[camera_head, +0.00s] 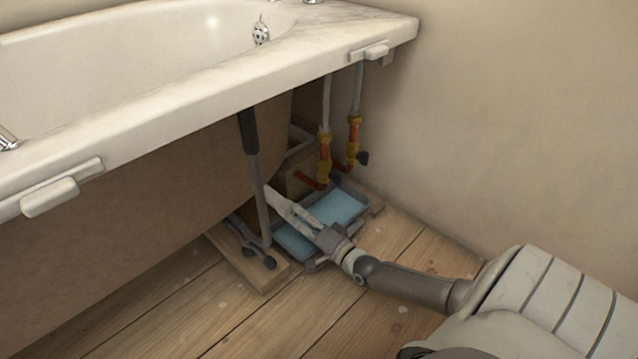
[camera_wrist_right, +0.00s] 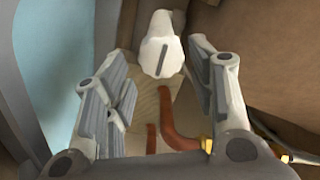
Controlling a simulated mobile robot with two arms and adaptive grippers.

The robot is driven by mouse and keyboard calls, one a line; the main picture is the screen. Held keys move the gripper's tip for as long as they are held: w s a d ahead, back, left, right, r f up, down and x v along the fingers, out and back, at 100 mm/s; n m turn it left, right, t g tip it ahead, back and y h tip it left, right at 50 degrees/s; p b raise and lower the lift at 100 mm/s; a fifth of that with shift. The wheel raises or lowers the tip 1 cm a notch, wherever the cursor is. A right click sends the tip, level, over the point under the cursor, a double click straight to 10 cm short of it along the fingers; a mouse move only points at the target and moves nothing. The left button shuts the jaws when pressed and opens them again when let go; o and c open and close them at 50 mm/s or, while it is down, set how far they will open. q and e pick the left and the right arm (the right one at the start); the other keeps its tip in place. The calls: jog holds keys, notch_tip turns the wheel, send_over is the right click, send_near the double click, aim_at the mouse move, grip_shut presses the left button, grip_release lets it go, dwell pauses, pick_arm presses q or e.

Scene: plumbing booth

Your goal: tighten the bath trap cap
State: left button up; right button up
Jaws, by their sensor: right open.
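The white trap cap (camera_wrist_right: 160,48), with a dark slot or ridge across its face, shows at the top middle of the right wrist view. My right gripper (camera_wrist_right: 154,62) is open, with one finger on each side of the cap in that view. I cannot tell whether either finger touches it. In the head view my right gripper (camera_head: 280,205) reaches in low under the bath rim, above a grey tray. The cap cannot be made out there, in the shade behind the gripper. My left gripper is not in view.
The grey tray (camera_head: 292,253) with a light blue inside lies on the floorboards under my right gripper. Pipes with brass valves (camera_head: 324,160) rise behind. The bath rim (camera_head: 200,105) hangs overhead.

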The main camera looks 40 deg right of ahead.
jog(key=s, duration=0.7)
jog(key=shift+s+d, duration=0.25)
jog(key=shift+d, duration=0.05)
jog(key=shift+s, duration=0.1)
